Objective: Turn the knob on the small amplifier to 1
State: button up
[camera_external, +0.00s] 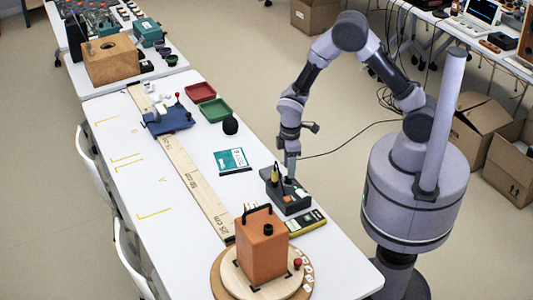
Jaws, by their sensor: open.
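A dark grey box, which looks like the small amplifier (291,205), sits near the right edge of the white table. A yellow and black upright part stands on its left side, and small light details show on its top. The knob and its markings are too small to make out. My gripper (290,178) points straight down at the top of this box, with its fingertips at or just above it. The jaws are open. I cannot tell whether they are around the knob or touching anything.
An orange box with a black handle (262,245) stands on a round wooden turntable in front. A yellow-edged device (307,222) lies beside the amplifier. A teal booklet (231,160), a long wooden ruler (195,185), and red and green trays lie farther back. The table's left side is mostly clear.

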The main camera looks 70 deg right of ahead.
notch_tip(320, 180, down, 4)
jog(key=shift+r+b, duration=0.2)
jog(key=shift+b, duration=0.2)
grip_shut()
jog(key=shift+m, duration=0.3)
jog(key=shift+m+b, duration=0.85)
jog(key=shift+m, duration=1.65)
